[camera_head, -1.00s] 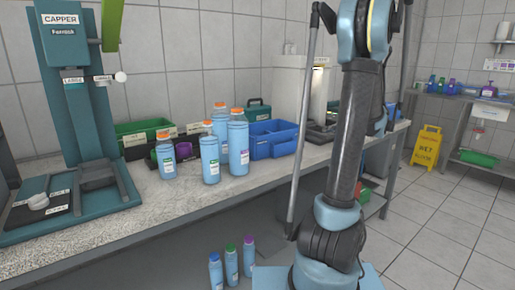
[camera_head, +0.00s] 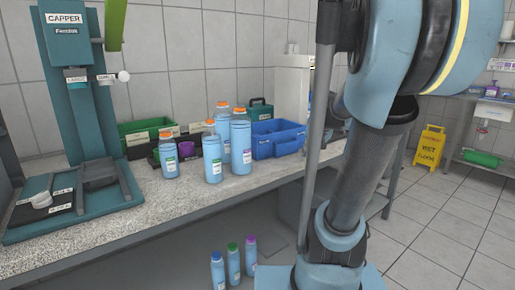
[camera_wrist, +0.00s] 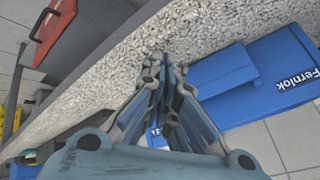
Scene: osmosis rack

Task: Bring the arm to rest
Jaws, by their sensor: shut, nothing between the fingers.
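My gripper (camera_wrist: 165,80) shows in the wrist view with its fingers together and nothing between them. My gripper is not visible in the head view.
The bench (camera_head: 105,222) holds a capper (camera_head: 75,110), several orange-capped blue bottles (camera_head: 241,145), a blue bin (camera_head: 275,147) and a green bin (camera_head: 140,127). Small bottles (camera_head: 234,265) stand below the bench front. A yellow wet-floor sign (camera_head: 429,148) stands on open floor at right.

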